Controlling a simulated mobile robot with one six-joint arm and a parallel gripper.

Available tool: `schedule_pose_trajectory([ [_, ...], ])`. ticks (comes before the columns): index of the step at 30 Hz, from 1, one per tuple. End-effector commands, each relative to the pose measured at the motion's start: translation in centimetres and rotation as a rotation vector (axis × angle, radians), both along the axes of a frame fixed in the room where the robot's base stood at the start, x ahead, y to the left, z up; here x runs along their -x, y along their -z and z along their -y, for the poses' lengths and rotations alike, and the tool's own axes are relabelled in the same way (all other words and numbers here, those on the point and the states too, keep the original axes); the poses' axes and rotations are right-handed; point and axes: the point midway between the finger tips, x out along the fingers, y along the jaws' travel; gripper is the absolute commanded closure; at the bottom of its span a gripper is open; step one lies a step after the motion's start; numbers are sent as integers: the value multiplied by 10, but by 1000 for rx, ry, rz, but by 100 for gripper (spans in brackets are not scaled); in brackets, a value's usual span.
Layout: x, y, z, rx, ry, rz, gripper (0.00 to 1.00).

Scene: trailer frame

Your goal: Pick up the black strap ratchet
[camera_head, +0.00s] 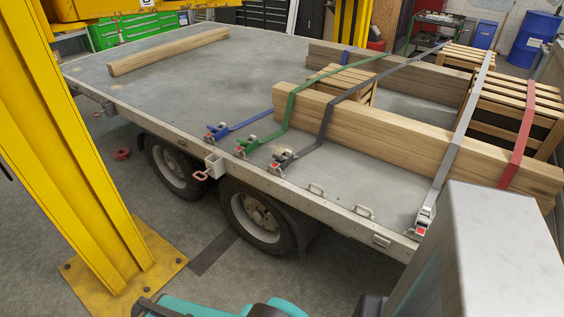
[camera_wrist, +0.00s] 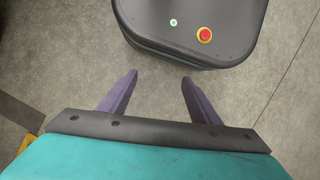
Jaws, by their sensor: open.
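The black strap ratchet (camera_head: 283,159) sits near the side edge of the trailer deck in the head view, at the lower end of the black strap (camera_head: 322,122). The strap runs up over the timber beam. The green strap's ratchet (camera_head: 244,146) is just left of it. My gripper (camera_wrist: 159,78) shows in the wrist view with its two purple fingers apart and nothing between them. It points down at the floor and my own base, away from the trailer. The black ratchet is not in the wrist view.
A blue ratchet (camera_head: 217,131) lies further left and a grey ratchet (camera_head: 424,218) further right along the trailer deck (camera_head: 190,80). A yellow post (camera_head: 75,150) stands at left. Timber beams (camera_head: 410,135) and wooden crates (camera_head: 515,100) are strapped on the deck. Wheels are below.

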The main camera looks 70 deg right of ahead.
Motion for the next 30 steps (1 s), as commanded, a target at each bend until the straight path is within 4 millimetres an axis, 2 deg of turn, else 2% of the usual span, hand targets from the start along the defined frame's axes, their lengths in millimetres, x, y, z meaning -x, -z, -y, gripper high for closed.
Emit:
schedule_pose_trajectory([
  [1,-17,-8,16,-12,-24,24,43],
  [6,-56,-33,70,-44,-134,88,43],
  [11,-86,-60,127,-58,-242,144,43],
  [15,-104,-87,182,-58,-337,183,43],
  [23,-120,-145,293,-35,-517,232,43],
  [30,-110,-208,401,3,-683,240,43],
])
